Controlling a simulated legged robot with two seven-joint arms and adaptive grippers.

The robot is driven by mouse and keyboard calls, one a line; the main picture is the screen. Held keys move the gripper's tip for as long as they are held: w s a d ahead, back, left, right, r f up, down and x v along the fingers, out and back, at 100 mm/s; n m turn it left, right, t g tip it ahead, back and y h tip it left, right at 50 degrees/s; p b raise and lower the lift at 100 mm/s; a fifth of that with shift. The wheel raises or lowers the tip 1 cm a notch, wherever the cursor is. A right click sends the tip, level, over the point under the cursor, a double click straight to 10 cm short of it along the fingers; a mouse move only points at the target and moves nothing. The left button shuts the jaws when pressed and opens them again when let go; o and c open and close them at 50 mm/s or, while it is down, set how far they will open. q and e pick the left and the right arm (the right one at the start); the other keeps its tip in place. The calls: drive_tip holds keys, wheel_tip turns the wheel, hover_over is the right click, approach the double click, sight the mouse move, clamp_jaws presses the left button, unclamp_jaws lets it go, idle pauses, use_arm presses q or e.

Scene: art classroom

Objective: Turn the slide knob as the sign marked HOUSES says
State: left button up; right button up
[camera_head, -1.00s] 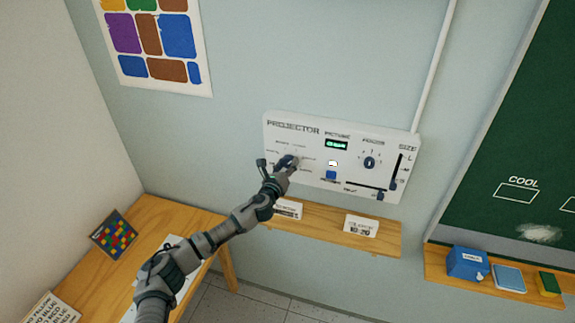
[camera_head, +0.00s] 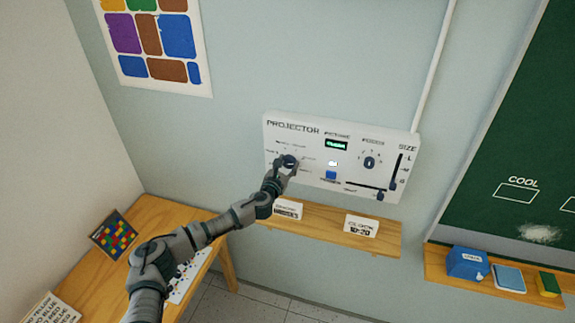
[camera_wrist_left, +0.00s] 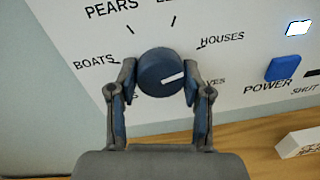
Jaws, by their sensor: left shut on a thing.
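The slide knob (camera_head: 289,160) is a blue round dial at the left of the white projector panel (camera_head: 310,184). In the left wrist view the knob (camera_wrist_left: 158,68) has a white pointer aimed right, slightly up, between the HOUSES label (camera_wrist_left: 222,40) and a partly hidden label ending in VES. PEARS and BOATS are marked to its upper left and left. My left gripper (camera_wrist_left: 160,80) is shut on the knob, one finger at each side. A small card reading HOUSES (camera_head: 287,210) stands on the shelf below. My right gripper is not in view.
The wooden shelf (camera_head: 320,231) also holds a card (camera_head: 361,226) reading CLOCK 10:20. The blue power button (camera_head: 331,175), focus dial (camera_head: 370,162) and sliders lie right of the knob. A wooden table (camera_head: 165,215) stands at the left, a chalkboard (camera_head: 530,140) at the right.

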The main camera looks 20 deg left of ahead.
use_arm(q)
drive_tip(key=shift+f, duration=0.5)
drive_tip(key=o, duration=1)
drive_tip(key=shift+c, duration=0.2)
drive_tip(key=shift+o, duration=1)
drive_tip(key=shift+w+a+r, duration=0.1)
drive_tip(key=shift+r, duration=0.05)
drive_tip(key=s+a, duration=0.1)
drive_tip(key=s, duration=1.1)
drive_tip(key=shift+a, duration=0.2)
drive_tip(key=shift+d, duration=0.15)
